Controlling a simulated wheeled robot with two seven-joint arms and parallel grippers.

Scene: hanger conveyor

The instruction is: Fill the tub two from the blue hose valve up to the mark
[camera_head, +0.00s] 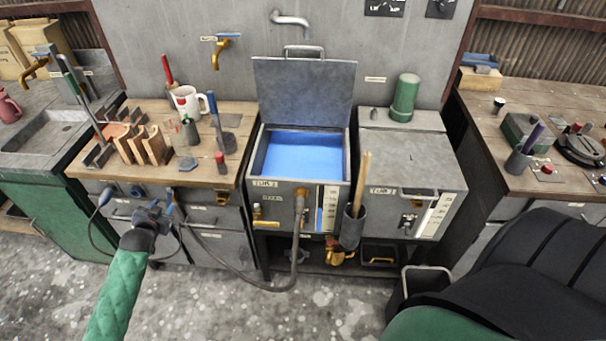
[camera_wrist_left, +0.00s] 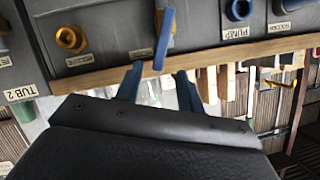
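Tub 2 (camera_head: 257,160) stands open in the head view, lid (camera_head: 305,95) raised, with blue liquid (camera_head: 303,153) inside. A gauge (camera_head: 329,207) on its front shows a blue column; its mark is too small to read. A hose (camera_head: 297,250) runs from the tub's front port down and left to the bench. The blue valve lever (camera_wrist_left: 165,38) shows in the left wrist view on the panel beside a brass socket (camera_wrist_left: 70,38). My left gripper (camera_wrist_left: 160,80) is open, its fingers apart just short of the lever. My right gripper is out of view.
A closed tub (camera_head: 410,160) stands to the right. The bench (camera_head: 225,175) holds a mug, a rack and tools above the valve panel. A holder with a wooden stick (camera_head: 353,232) hangs between the tubs. The floor before the bench is mostly clear.

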